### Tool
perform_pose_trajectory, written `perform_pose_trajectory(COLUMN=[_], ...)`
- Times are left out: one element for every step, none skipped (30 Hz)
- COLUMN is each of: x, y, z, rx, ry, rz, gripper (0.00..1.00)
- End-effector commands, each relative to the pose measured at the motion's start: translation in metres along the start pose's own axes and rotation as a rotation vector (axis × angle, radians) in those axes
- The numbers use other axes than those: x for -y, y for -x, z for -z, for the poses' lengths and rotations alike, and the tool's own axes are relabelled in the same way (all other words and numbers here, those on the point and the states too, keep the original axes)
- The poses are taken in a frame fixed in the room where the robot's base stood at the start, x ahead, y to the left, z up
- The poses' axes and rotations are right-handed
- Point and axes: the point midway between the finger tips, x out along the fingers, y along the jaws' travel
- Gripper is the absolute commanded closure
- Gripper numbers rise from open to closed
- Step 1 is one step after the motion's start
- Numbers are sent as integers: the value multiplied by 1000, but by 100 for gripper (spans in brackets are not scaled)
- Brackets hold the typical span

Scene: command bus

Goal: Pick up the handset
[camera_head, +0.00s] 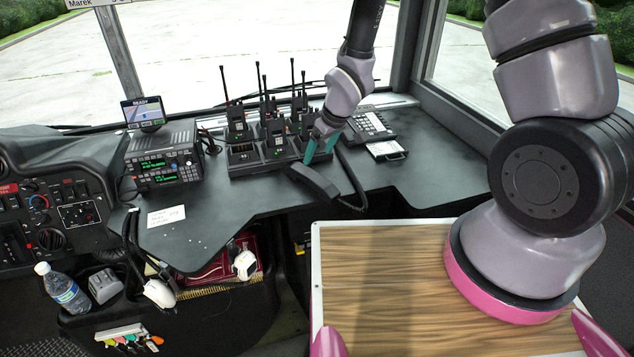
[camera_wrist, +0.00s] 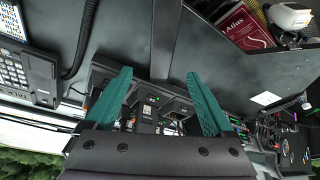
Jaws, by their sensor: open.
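The dark handset (camera_head: 316,182) shows as a slightly curved bar at the front edge of the desk, left of the desk phone (camera_head: 371,126). In the wrist view it is likely the dark bar (camera_wrist: 165,38) running from the top edge toward the gap between my fingertips. My gripper (camera_head: 320,152) is open, its teal fingers just above the far end of the handset. In the wrist view my gripper (camera_wrist: 158,76) has its fingers spread with nothing clasped. I cannot tell whether a finger touches the handset.
Radios with upright antennas stand in a charger (camera_head: 262,153) close left of my gripper. A black cord (camera_head: 353,182) hangs right of the handset. A radio unit (camera_head: 163,160) stands further left. The desk's right part (camera_head: 440,165) is clear.

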Motion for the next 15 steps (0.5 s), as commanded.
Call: perform_pose_trajectory(x=[1,1,1,1,1,1,1,1,1,1,1,1,1,1,2], y=[-7,-11,-18,-23,-28,-34,-38,-42,-46,-49,-51,-53,-55,-57,-61], z=[-1,-2,-1,-1,-2,-2,-2,-1,-1,-1,-1,-1,-1,-1,-1], rx=[3,4,3,3,4,4,4,3,3,3,2,2,2,2,3], ry=[2,2,3,3,2,1,1,0,0,-1,-1,-1,-1,0,0], rz=[2,3,3,2,2,2,1,1,1,1,1,1,1,1,1], gripper=[12,12,12,12,12,12,12,12,12,12,12,12,12,12,12])
